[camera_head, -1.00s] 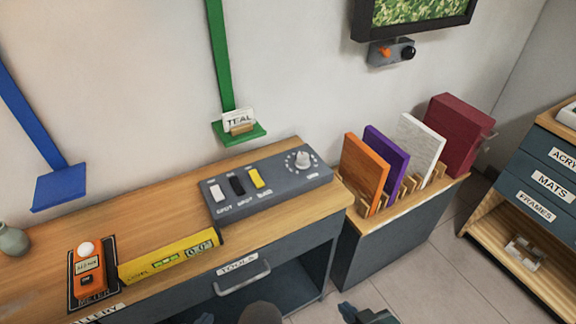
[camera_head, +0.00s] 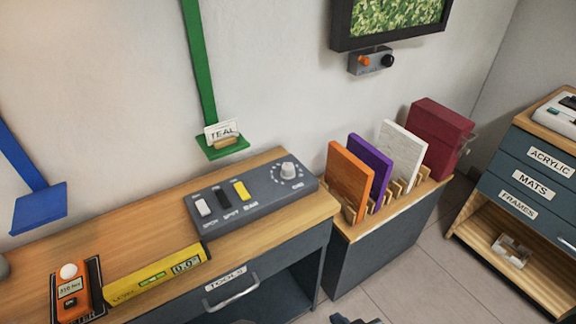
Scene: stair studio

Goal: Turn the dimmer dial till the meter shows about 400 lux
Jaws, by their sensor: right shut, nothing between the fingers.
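The dimmer dial (camera_head: 288,171) is a pale round knob inside a ring of white marks, at the right end of the grey switch panel (camera_head: 262,203) on the wooden bench. The orange meter (camera_head: 74,294) with a white dome lies at the lower left; its small display seems to read about 310 lux, though the digits are small. My right gripper (camera_head: 355,320) shows only as a dark bit at the bottom edge, shut and empty, well below the dial and apart from it. My left gripper is not in view.
The panel has white, black and yellow switches. A yellow level (camera_head: 155,276) lies in front of it. A TOOLS drawer handle (camera_head: 232,294) juts from the bench. A rack of coloured boards (camera_head: 350,180) stands to the right. A wall box (camera_head: 371,61) with a black knob hangs under the screen.

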